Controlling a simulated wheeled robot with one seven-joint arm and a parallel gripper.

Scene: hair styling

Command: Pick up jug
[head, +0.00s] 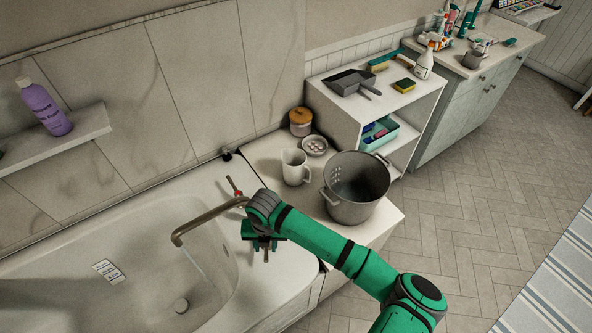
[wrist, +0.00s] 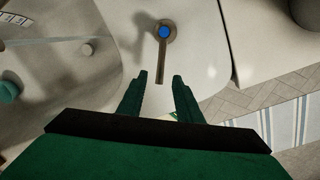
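The jug (head: 295,167) is a white, upright vessel with a handle on its right side. It stands on the white counter beside the tub, left of a big grey pot. My gripper (head: 266,254) is over the tub's right rim, in front of and left of the jug, and apart from it. The jug cannot be made out in the wrist view.
The grey pot (head: 356,187) stands close to the jug's right. A small dish (head: 314,145) and a lidded amber jar (head: 300,121) are behind it.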

